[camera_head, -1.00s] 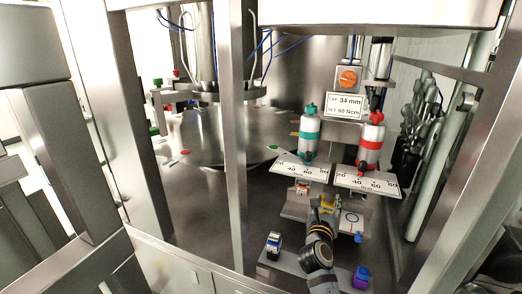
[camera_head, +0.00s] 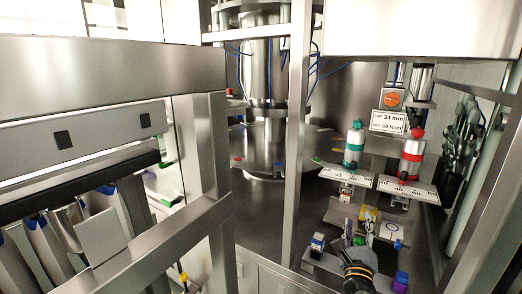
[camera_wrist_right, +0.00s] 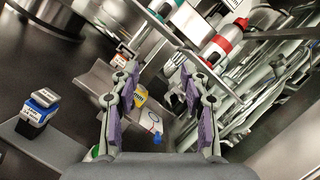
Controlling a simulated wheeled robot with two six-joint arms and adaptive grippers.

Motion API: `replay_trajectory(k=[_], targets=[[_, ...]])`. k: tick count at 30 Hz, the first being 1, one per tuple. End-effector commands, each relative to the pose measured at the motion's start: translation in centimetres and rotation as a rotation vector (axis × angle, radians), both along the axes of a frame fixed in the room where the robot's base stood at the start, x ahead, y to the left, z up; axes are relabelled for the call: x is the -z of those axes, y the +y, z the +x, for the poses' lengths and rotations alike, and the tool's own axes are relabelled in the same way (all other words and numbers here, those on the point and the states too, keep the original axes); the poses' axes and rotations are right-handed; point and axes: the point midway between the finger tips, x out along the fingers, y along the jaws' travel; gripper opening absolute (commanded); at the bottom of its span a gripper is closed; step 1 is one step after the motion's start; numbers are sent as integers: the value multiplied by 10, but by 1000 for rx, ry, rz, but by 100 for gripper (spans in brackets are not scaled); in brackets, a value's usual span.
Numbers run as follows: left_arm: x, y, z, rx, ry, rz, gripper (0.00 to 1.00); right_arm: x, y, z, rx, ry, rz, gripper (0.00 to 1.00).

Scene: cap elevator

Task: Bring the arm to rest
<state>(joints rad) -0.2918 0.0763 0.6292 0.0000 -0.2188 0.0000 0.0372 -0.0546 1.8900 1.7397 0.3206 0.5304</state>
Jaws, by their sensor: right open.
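My left gripper is not in view.
Teal-banded (camera_head: 353,148) and red-banded (camera_head: 410,156) cylinders stand behind, above scale plates (camera_head: 408,188). A steel post (camera_head: 298,130) and frame (camera_head: 120,60) stand to the left.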

Motion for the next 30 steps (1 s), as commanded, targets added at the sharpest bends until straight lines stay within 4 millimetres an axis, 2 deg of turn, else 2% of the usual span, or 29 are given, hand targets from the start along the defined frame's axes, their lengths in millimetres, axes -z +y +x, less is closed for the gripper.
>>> replay_trajectory(k=[4,8,11,13,15,18,21,24,30], targets=[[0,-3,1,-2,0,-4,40,-13,37,-16,-106,-4,-314,46],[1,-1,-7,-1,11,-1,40,-6,83,-36,-235,26,-671,46],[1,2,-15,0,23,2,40,25,124,-61,-378,92,-1027,46],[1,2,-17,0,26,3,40,66,148,-88,-514,180,-1320,46],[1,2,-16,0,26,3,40,112,155,-120,-659,294,-1594,46],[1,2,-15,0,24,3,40,165,142,-162,-838,459,-1868,46],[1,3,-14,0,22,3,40,197,121,-198,-978,607,-2039,46],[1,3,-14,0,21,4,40,219,96,-231,-1101,746,-2156,46],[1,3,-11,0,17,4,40,237,49,-289,-1312,1009,-2291,46]])
